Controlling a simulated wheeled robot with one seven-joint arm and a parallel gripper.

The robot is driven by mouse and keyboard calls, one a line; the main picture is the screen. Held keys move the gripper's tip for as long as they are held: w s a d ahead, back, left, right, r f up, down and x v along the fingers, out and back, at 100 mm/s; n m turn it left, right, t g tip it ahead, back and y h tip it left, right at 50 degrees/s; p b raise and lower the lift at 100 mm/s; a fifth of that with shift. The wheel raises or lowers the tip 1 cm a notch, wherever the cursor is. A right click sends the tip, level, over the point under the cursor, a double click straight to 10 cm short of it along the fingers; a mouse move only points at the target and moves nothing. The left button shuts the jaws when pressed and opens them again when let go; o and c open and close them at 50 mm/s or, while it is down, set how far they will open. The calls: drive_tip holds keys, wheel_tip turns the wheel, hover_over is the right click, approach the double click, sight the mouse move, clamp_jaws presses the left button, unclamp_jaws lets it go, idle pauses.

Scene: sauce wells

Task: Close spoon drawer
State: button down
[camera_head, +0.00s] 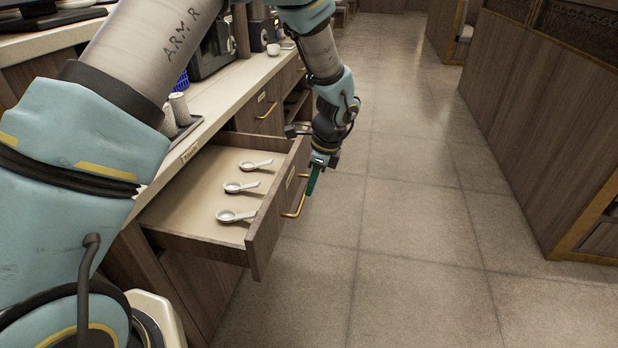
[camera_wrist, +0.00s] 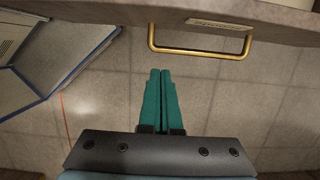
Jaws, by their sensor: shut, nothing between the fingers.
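The spoon drawer (camera_head: 264,232) is pulled out of the counter in the head view, with several white spoons (camera_head: 237,215) lying on its bottom. Its brass handle (camera_head: 296,205) is on the drawer front, and a handle also shows at the top of the wrist view (camera_wrist: 200,52). My gripper (camera_head: 311,190) is outside the drawer, just beyond the front, close to the handle's far end. In the wrist view my gripper's green fingers (camera_wrist: 160,75) are together and empty, pointing toward the handle.
The counter (camera_head: 228,92) runs along the left with cups (camera_head: 180,108) on a tray. Another closed drawer with a brass handle (camera_head: 266,111) lies farther along. The tiled floor (camera_head: 400,220) is clear, with a wooden counter (camera_head: 540,120) at right.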

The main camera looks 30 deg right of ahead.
drive_tip(key=w+a+f+p, duration=0.3)
drive_tip(key=a+f, duration=0.1)
drive_tip(key=f, duration=0.2)
drive_tip(key=shift+w+a+f, duration=0.15)
drive_tip(key=shift+w+f, duration=0.05)
drive_tip(key=shift+w, duration=0.2)
hover_over(211, 203)
drive_tip(key=shift+s+p, duration=0.1)
drive_tip(key=shift+p, duration=0.35)
idle(0.5)
